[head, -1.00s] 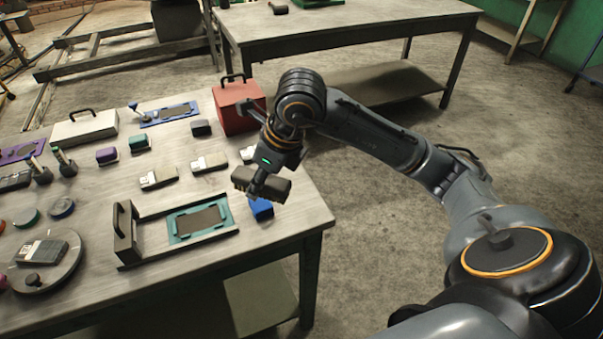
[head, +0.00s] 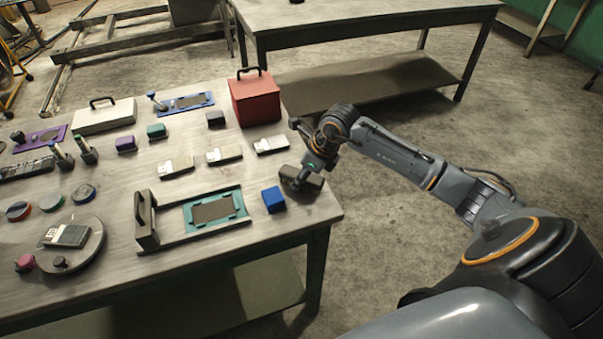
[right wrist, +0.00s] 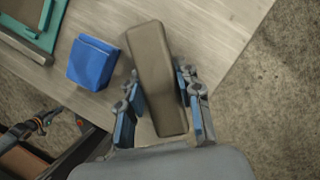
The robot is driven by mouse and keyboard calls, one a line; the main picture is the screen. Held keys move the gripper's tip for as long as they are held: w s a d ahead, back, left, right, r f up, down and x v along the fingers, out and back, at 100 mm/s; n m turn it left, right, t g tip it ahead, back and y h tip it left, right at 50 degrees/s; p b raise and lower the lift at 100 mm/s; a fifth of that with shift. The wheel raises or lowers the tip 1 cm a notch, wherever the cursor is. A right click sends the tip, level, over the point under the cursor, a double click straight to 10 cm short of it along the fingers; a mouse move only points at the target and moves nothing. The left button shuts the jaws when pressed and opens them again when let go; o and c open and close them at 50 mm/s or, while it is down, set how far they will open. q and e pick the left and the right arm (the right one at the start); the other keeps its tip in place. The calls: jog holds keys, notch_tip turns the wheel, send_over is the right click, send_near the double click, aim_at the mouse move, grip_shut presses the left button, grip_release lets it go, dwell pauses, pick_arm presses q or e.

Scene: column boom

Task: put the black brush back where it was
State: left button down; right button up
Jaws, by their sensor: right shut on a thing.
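The black brush (head: 316,184), a dark oblong block, is in my right gripper (head: 302,183) near the right edge of the near table (head: 120,283), just right of a blue block (head: 273,199). In the right wrist view, my right gripper (right wrist: 160,100) has its fingers shut on both long sides of the brush (right wrist: 155,60), with the blue block (right wrist: 92,63) to its left. The brush is low over the tabletop; I cannot tell whether it touches. My left gripper is not in view.
A teal-framed plate (head: 190,222) on a handled base lies left of the blue block. Several pale-topped erasers, including one white-topped (head: 270,144), lie behind. A red toolbox (head: 256,100) stands at the back right. The table's right edge is close to my gripper.

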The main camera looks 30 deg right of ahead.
jog(key=shift+f, duration=0.25)
jog(key=o, duration=1.1)
jog(key=shift+r, duration=0.1)
jog(key=shift+r, duration=0.25)
jog(key=b+v, duration=0.2)
jog(key=v, duration=0.9)
jog(key=shift+s+r, duration=0.2)
jog(key=shift+r, duration=0.1)
jog(key=shift+f, duration=0.1)
